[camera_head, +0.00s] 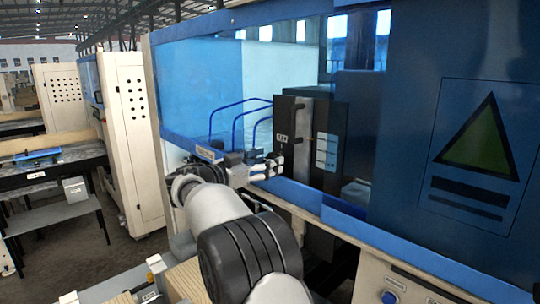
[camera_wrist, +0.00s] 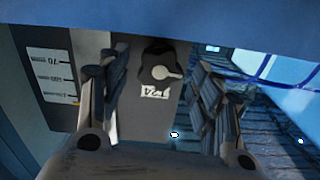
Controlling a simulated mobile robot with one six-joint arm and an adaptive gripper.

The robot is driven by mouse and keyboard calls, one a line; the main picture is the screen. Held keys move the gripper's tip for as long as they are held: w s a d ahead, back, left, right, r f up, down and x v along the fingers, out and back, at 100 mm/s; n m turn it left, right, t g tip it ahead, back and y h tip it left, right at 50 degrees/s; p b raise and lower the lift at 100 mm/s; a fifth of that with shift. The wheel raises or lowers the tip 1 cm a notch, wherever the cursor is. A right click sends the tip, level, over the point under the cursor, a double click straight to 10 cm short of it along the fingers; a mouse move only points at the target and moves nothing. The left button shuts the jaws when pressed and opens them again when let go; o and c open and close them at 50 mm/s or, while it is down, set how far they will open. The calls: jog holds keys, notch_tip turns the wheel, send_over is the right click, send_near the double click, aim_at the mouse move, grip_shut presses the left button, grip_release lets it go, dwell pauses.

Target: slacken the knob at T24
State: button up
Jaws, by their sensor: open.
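In the wrist view a dark lobed knob (camera_wrist: 155,58) with a pale, round-ended pointer sits on a grey panel face (camera_wrist: 135,120). A white label (camera_wrist: 157,92), upside down and seeming to read T24, is beside it. My gripper (camera_wrist: 157,68) is open, with one finger on each side of the knob in the picture. I see a gap on both sides and no contact; the depth between fingertips and knob is hard to judge. In the head view my gripper (camera_head: 272,163) is by the dark cabinet (camera_head: 325,150), below a small label (camera_head: 283,138). I cannot make out the knob clearly there.
A blue machine frame edge (camera_wrist: 220,22) crosses the top of the wrist view. A white scale plate (camera_wrist: 52,75) is at left. In the head view blue bent rails (camera_head: 232,108) stand left of the cabinet, and a blue sill (camera_head: 310,197) runs below.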

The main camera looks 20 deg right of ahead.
jog(key=shift+x, duration=0.9)
jog(key=c, duration=1.1)
jog(key=shift+o, duration=0.2)
jog(key=shift+f+n+b, duration=0.25)
jog(key=shift+n+b, duration=0.85)
jog(key=shift+n, duration=0.1)
jog(key=shift+r+n+b, duration=0.15)
jog(key=shift+n+b, duration=0.2)
jog(key=shift+n, duration=0.75)
jog(key=o, duration=1.1)
jog(key=shift+c, duration=0.2)
jog(key=shift+a, duration=0.15)
